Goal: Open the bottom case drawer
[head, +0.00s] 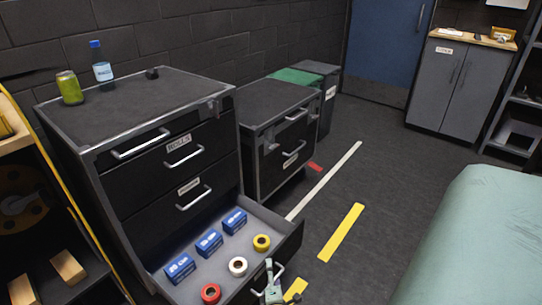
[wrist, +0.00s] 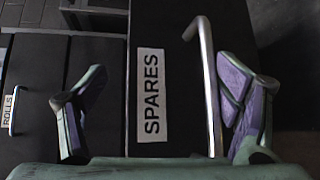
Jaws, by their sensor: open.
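The black case (head: 180,180) stands at left in the head view, with closed upper drawers. Its bottom drawer (head: 295,236) is pulled out, showing blue boxes (head: 209,242) and tape rolls (head: 238,266) inside. My gripper (head: 271,290) is low at the drawer's front, by its metal handle (head: 279,270). In the wrist view my gripper (wrist: 163,103) is open. A bar handle (wrist: 209,90) lies between its fingers, close to the right finger. A label reading SPARES (wrist: 151,95) is beside the handle. Contact between finger and handle cannot be told.
A can (head: 69,88) and a bottle (head: 102,66) stand on the case top. A second case (head: 275,130) stands behind it. A pale green padded surface (head: 475,240) is at lower right. Floor (head: 345,225) between is clear, with tape strips.

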